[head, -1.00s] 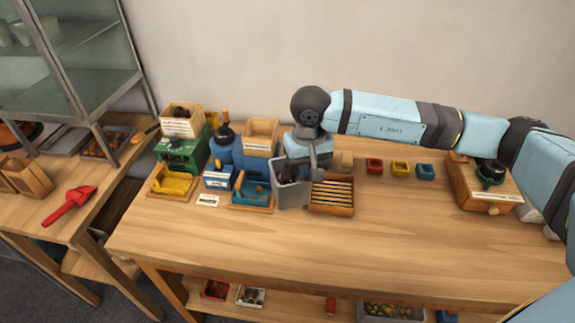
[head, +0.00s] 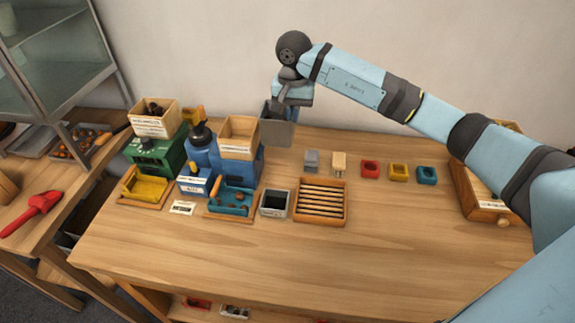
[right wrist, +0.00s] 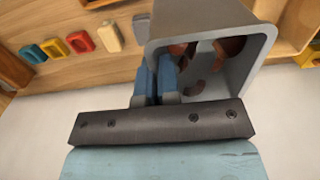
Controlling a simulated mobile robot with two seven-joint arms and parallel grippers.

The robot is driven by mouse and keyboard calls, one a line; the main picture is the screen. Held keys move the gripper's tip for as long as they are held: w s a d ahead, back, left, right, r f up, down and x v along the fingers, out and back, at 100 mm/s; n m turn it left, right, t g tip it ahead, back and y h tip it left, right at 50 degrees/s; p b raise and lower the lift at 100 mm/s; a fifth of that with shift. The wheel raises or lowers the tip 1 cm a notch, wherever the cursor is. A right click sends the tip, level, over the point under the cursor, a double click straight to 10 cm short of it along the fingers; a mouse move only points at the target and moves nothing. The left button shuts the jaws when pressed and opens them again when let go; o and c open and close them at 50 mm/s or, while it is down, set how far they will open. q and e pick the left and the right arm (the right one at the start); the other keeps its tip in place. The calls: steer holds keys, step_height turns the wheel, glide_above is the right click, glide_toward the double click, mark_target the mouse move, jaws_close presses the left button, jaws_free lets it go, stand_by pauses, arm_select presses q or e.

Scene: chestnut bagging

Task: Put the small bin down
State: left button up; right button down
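The small grey bin (head: 276,131) is at the back of the table, just right of the blue machine, in the head view. My right gripper (head: 282,95) is above it with its fingers at the bin's rim. In the right wrist view the blue fingers (right wrist: 156,80) are closed on the wall of the bin (right wrist: 258,52), and several brown pieces show inside it. I cannot tell whether the bin's bottom touches the table. My left gripper is not in view.
The blue machine (head: 204,153) with a wooden hopper (head: 239,136) stands left of the bin. A small grey box (head: 275,204) and slatted tray (head: 320,219) are in front. Small coloured blocks, including a red one (head: 370,169), stand right. The table's front (head: 250,265) is clear.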

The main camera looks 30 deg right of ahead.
step_height(320, 180, down, 16)
steer(key=shift+f+p, duration=0.1)
steer(key=shift+p, duration=1)
steer(key=shift+f, duration=0.15)
steer(key=shift+f, duration=0.1)
steer(key=shift+f+b, duration=0.1)
steer(key=shift+b, duration=0.25)
steer(key=c, duration=1.4)
jaws_free()
steer(key=shift+o, duration=0.2)
steer(key=shift+r, duration=0.2)
